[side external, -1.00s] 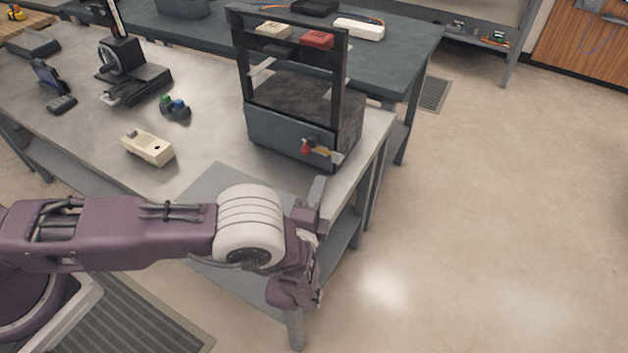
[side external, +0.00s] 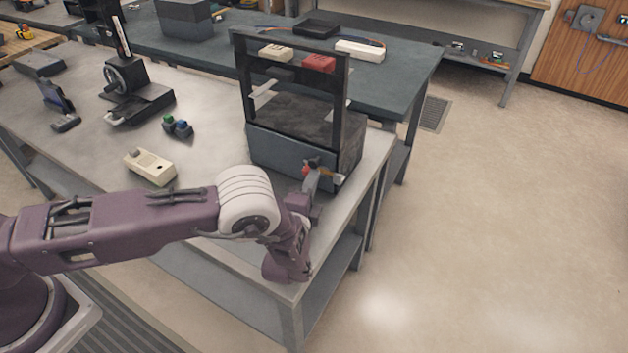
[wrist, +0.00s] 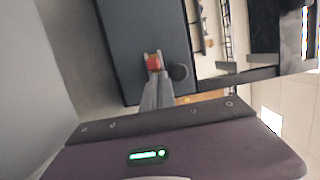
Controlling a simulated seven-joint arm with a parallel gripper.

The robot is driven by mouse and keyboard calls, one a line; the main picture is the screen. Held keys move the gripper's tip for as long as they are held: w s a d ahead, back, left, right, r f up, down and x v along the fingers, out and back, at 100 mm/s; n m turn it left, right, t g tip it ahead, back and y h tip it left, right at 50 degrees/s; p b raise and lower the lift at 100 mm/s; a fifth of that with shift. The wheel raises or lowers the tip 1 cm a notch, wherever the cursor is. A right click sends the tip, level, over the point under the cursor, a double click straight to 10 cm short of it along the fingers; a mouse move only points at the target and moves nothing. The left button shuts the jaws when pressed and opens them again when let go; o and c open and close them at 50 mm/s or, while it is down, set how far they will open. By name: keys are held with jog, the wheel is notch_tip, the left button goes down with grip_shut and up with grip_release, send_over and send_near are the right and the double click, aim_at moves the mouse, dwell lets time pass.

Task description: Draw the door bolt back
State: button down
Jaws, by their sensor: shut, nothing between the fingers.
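The dark cabinet (side external: 275,152) stands on the bench with an open upright frame above its front. The door bolt is at the right end of its front face; its red knob (side external: 306,171) shows just left of my fingers, and a yellowish part (side external: 328,176) shows to their right. My gripper (side external: 313,163) is shut and empty, its fingers in front of the bolt and partly hiding it. In the wrist view, the red knob (wrist: 153,63) is at the fingertips (wrist: 154,76), with a dark round knob (wrist: 179,72) to the right. I cannot tell whether the fingers touch the red knob.
The bench's right edge is close to the cabinet. The floor to the right is clear.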

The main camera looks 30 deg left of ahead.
aim_at(303, 171)
jog(key=shift+a, duration=1.55)
jog(key=d, duration=0.4)
jog(key=shift+d, duration=0.1)
jog(key=v, duration=1)
